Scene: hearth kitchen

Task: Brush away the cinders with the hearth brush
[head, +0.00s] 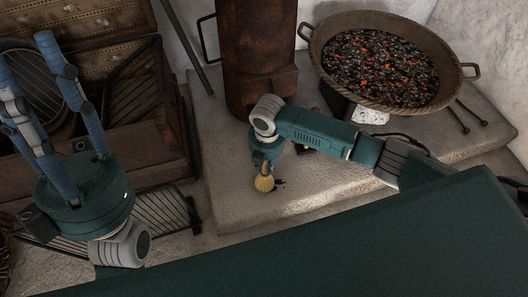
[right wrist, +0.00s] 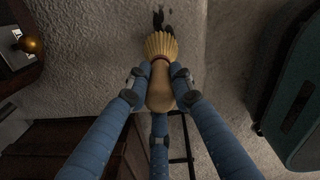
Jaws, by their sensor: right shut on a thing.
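The hearth brush has pale straw bristles (head: 264,184) and a tan wooden handle (right wrist: 160,95). My right gripper (head: 267,163) is shut on the handle, with its blue fingers around it and the bristles sticking out beyond the fingertips. A few small dark cinders (right wrist: 162,18) lie on the stone hearth slab (head: 320,190), just past the bristle tips. Cinders also show beside the bristles in the head view (head: 280,183). I cannot tell whether bristles and cinders touch. My left gripper (head: 35,85) is empty and open at the left, its fingers spread.
A wide pan (head: 318,62) of glowing coals stands on the slab at the back right. A rusty metal cylinder (head: 258,50) stands behind my right gripper. An open wooden chest (head: 150,150) and a dark grate (head: 165,212) are at the left. The slab's front is mostly clear.

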